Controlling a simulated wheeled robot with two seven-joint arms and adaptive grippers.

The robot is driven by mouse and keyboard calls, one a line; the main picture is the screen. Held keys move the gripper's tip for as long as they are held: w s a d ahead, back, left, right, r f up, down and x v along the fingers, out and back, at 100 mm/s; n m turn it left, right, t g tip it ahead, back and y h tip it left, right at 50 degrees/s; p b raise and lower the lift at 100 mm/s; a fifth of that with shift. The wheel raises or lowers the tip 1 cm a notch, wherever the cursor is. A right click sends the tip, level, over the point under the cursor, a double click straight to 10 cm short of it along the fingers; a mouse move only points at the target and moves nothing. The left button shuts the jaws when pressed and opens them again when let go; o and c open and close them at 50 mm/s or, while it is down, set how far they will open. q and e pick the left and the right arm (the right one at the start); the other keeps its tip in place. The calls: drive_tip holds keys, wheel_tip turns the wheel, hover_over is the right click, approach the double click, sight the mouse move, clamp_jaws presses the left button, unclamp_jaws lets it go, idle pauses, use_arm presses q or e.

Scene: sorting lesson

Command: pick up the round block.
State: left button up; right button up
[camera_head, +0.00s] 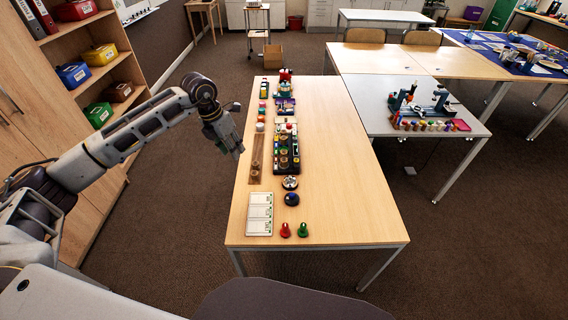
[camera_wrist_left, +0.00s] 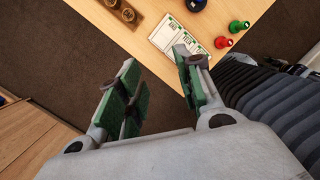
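I cannot tell for sure which piece is the round block. A dark blue round piece (camera_head: 292,199) stands on the near part of the light wooden table (camera_head: 345,190), and it shows at the top edge of the left wrist view (camera_wrist_left: 196,4). A round silver-and-dark piece (camera_head: 290,182) is just beyond it. Small brown round pieces (camera_wrist_left: 128,14) sit in a narrow wooden tray (camera_head: 256,150). My left gripper (camera_head: 238,152) hangs by the table's left edge, beside that tray. My right gripper is out of view.
White cards (camera_head: 259,214), a red peg (camera_head: 285,230) and a green peg (camera_head: 303,230) are at the near end. A dark rack (camera_head: 287,150) and several small coloured items line the table's left side. Its right half is clear. A shelf unit (camera_head: 75,80) stands left.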

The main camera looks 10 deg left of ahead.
use_arm(q)
drive_tip(key=shift+n+g+y, duration=0.6)
drive_tip(key=shift+g+y, duration=0.3)
drive_tip(key=shift+s+a+f, duration=0.15)
drive_tip(key=shift+s+a, duration=0.75)
drive_tip(key=shift+a, duration=0.05)
drive_tip(key=shift+s+a+f, duration=0.15)
drive_tip(key=shift+s+a, duration=0.7)
drive_tip(key=shift+a, duration=0.05)
